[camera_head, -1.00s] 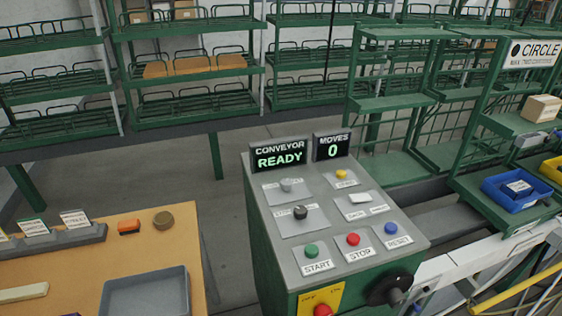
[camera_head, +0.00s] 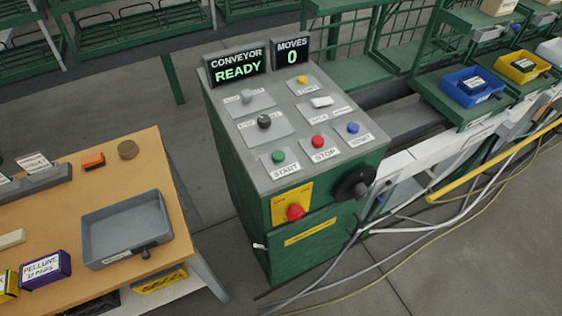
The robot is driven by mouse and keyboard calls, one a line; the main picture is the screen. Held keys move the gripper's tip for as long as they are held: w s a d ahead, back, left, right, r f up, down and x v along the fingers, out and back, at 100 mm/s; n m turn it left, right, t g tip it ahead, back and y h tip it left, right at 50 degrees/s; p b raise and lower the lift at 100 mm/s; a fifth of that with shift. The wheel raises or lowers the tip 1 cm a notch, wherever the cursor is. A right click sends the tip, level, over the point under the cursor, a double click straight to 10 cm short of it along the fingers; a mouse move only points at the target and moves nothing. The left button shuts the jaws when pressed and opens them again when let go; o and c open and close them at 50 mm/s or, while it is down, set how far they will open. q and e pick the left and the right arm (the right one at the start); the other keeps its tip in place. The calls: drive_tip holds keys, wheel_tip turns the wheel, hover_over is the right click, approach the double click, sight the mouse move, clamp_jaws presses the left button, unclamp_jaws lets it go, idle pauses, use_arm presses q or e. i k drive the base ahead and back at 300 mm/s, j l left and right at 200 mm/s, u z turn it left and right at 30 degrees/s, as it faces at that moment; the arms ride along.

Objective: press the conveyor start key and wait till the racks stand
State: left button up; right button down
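The conveyor control box (camera_head: 232,150) is a green cabinet with a grey sloped top. The green START key (camera_head: 278,157) is at the front left of the panel. Beside it are the red STOP key (camera_head: 318,142) and the blue RESET key (camera_head: 353,128). The conveyor display (camera_head: 237,68) reads READY. The moves display (camera_head: 291,53) reads 0. Green racks (camera_head: 330,40) stand behind and to the right of the box. Neither of my grippers is in view.
A wooden table (camera_head: 140,165) with a grey tray (camera_head: 125,228) is at the left. Blue (camera_head: 472,86) and yellow (camera_head: 523,66) bins sit on a rack shelf at the right. Cables (camera_head: 420,226) and a yellow rail (camera_head: 490,165) run at the right. Floor shows between table and box.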

sight(279, 156)
drive_tip(key=l+u, duration=0.6)
drive_tip(key=u, duration=0.15)
drive_tip(key=i, duration=0.05)
